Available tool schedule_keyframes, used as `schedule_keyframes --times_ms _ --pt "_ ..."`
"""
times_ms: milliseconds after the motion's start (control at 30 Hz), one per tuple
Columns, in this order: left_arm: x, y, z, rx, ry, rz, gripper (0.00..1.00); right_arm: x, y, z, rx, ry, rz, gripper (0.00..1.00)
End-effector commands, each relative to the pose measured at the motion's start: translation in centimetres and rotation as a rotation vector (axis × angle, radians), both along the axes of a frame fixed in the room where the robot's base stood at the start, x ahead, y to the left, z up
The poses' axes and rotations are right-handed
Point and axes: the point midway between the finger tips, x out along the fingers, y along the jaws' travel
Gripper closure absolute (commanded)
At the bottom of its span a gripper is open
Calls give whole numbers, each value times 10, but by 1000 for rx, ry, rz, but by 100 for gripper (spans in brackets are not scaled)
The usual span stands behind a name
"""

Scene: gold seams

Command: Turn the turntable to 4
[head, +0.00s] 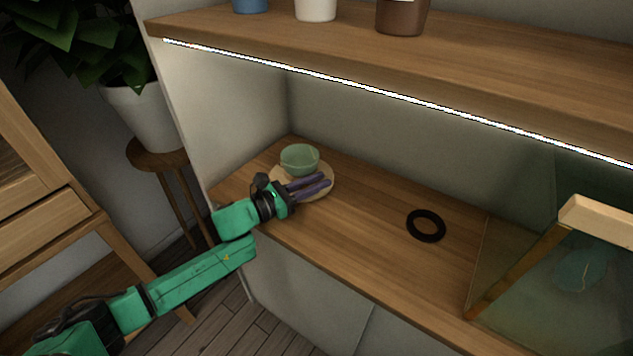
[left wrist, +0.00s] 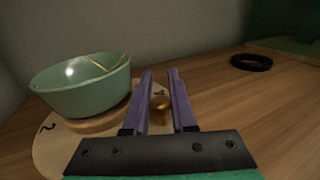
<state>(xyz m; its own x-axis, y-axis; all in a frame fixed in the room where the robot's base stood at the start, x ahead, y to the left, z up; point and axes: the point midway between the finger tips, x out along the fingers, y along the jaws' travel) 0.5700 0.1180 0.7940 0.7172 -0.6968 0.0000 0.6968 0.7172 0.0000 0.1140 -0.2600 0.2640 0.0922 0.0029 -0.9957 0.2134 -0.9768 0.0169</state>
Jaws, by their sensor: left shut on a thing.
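The turntable (head: 328,172) is a pale round wooden disc on the counter. A green bowl (head: 299,158) with a gold seam stands on it, and the seam shows in the left wrist view (left wrist: 82,85). The disc's rim (left wrist: 48,152) carries a dark numeral that looks like 2 at the left. My left gripper (head: 326,182) reaches over the disc's front right side. Its purple fingers are shut on a small brass knob (left wrist: 160,103), to the right of the bowl. Part of another mark shows beside the left finger. My right gripper is not in view.
A black ring (head: 426,226) lies on the counter to the right. A glass-sided case (head: 520,270) stands at the far right. A shelf (head: 400,60) with jars hangs overhead. The counter between turntable and ring is clear.

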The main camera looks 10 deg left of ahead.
Motion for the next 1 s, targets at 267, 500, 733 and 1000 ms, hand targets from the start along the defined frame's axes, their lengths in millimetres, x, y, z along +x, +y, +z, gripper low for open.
schedule_keyframes --times_ms 267,500,733,1000 --pt "0 0 0 0 0 0 100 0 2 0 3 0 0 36" --pt "0 0 0 0 0 1 100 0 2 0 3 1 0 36" --pt "0 -2 -1 -2 1 10 100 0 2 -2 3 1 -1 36" --pt "12 -12 -5 -5 1 222 100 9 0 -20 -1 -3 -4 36"
